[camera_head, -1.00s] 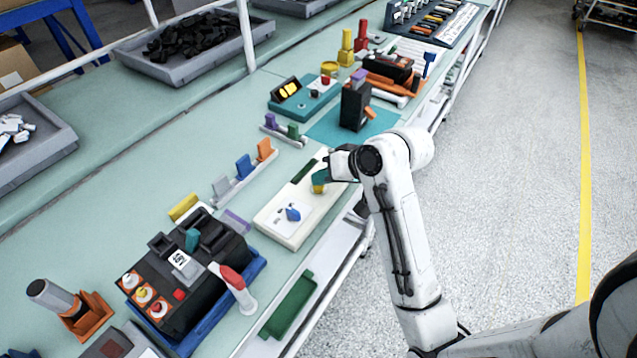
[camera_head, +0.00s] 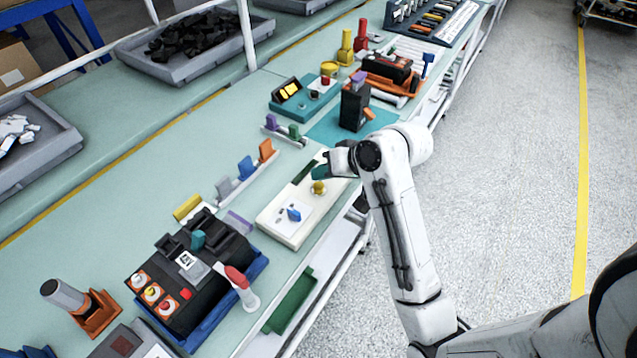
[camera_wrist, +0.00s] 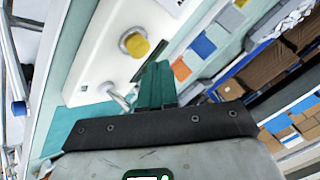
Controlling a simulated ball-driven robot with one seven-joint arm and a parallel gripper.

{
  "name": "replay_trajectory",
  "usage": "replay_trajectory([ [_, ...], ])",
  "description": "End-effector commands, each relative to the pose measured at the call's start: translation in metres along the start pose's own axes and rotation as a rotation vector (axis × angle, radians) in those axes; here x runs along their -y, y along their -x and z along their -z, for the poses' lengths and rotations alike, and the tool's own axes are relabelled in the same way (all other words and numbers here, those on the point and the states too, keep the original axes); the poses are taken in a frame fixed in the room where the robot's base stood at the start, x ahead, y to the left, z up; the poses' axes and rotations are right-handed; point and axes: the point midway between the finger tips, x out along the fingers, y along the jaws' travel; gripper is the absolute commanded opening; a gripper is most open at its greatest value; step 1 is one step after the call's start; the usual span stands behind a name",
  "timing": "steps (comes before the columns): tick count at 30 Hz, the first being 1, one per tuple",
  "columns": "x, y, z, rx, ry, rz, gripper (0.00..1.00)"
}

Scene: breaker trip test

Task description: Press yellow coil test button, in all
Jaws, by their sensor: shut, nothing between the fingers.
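The yellow button (camera_head: 318,187) stands on a cream panel box (camera_head: 272,232) at the front edge of the bench, right of the panel's blue knob (camera_head: 294,215). In the wrist view the yellow button (camera_wrist: 136,46) sits in a metal ring on the cream face. My gripper (camera_head: 322,170) has teal fingers and is just beyond the button, over the panel's far part. In the wrist view its fingers (camera_wrist: 156,82) are together and empty, with a visible gap to the button. A small metal toggle (camera_wrist: 115,93) is left of the fingertips.
A black unit with coloured buttons (camera_head: 195,265) sits in a blue tray at the lower left. A rail with blue and orange blocks (camera_head: 248,168) lies behind the panel. A black upright device (camera_head: 355,106) stands on a teal mat beyond my gripper.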

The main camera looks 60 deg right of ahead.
Motion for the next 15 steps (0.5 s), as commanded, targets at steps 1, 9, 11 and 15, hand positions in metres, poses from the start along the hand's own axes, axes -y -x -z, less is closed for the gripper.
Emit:
replay_trajectory([
  [1, 0.003, 0.004, 0.003, 0.0, 0.0, 0.0, 0.0],
  [9, 0.015, 0.02, 0.014, 0.001, 0.0, 0.0, 0.0],
  [11, 0.017, 0.023, 0.017, 0.001, 0.0, 0.0, 0.0],
  [15, 0.023, 0.031, 0.022, 0.001, 0.0, 0.0, 0.0],
])
